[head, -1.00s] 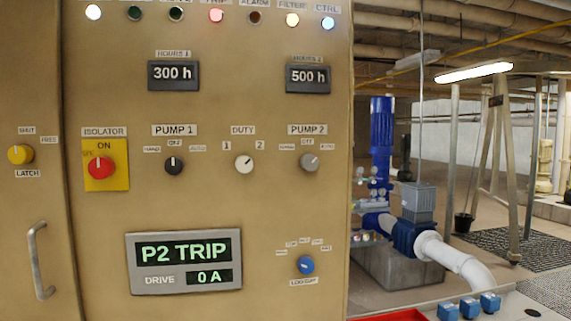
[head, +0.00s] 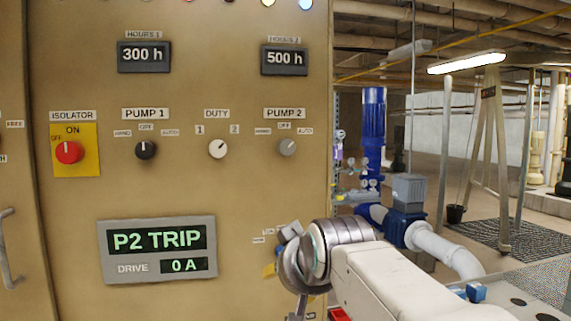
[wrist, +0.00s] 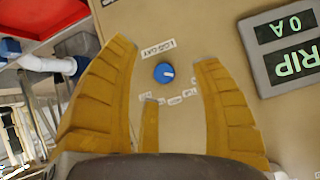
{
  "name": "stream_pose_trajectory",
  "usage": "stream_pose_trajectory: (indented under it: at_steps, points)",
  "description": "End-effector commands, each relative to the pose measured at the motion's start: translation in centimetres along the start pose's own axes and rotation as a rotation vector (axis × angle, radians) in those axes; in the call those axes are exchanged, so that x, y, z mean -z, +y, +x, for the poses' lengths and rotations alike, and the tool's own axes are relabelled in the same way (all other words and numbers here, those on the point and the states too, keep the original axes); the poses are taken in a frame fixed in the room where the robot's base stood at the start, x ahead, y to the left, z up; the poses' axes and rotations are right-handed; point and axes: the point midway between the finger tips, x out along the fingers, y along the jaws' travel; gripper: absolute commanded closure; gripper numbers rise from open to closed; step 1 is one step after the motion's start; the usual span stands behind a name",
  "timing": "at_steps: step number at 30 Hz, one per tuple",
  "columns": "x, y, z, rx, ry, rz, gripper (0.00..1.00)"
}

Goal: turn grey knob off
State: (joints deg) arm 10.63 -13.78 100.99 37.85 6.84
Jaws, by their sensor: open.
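The grey knob (head: 287,147) is on the tan panel under the PUMP 2 label, with OFF marked above it. Its pale pointer seems to lean up and right, toward AUTO. My gripper is below the knob in the head view, mostly hidden by my wrist; a bit of yellow finger (head: 269,270) shows. In the wrist view my gripper (wrist: 161,58) is open and empty, its yellow fingers spread toward the panel. The blue log-day knob (wrist: 164,72) shows between the fingertips, apart from them. The grey knob is not visible in the wrist view.
The dark PUMP 1 knob (head: 146,150), white DUTY knob (head: 218,148) and red isolator (head: 68,152) share the grey knob's row. The P2 TRIP display (head: 158,250) is lower left. Blue pump pipework (head: 374,130) stands beyond the panel's right edge.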

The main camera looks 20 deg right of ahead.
Motion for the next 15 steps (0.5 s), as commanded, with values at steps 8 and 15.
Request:
stream_pose_trajectory:
  at_steps: [8, 15]
  points:
    - [13.3, -0.2, -3.9, 0.035, 0.366, 0.116, 0.41]
    - [19.2, -0.6, -7.9, 0.081, 0.560, 0.183, 0.41]
